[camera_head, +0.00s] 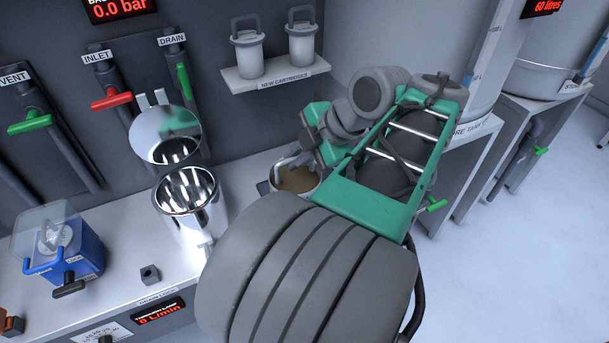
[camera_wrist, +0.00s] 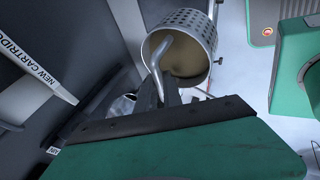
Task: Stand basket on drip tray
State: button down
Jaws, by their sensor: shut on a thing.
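The basket (camera_wrist: 197,20) is a perforated metal cup with a bent metal handle and brownish matter inside. In the wrist view it is just beyond my gripper (camera_wrist: 172,98), whose narrow fingers are shut on the handle. In the head view the basket's open top (camera_head: 298,180) shows beside my green wrist housing, with my arm hiding much of it. A small grey edge shows at its left, but I cannot tell whether this is the drip tray or whether the basket touches it. My fingertips are hard to make out in the head view.
An open shiny metal housing (camera_head: 187,205) with a raised round lid (camera_head: 166,135) stands left of the basket on the bench. A blue box (camera_head: 70,255) and a small dark block (camera_head: 150,274) are further left. A shelf (camera_head: 275,78) holds two cartridges. The right floor is clear.

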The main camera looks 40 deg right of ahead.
jog(key=w+d+f, duration=0.2)
jog(key=d+f, duration=0.4)
jog(key=w+d+f, duration=0.3)
jog(key=d+f, duration=0.2)
jog(key=f, duration=0.1)
jog(key=shift+w+d+f, duration=0.3)
jog(key=shift+w+d, duration=0.05)
jog(key=shift+d, duration=0.05)
jog(key=c, duration=1.5)
grip_release()
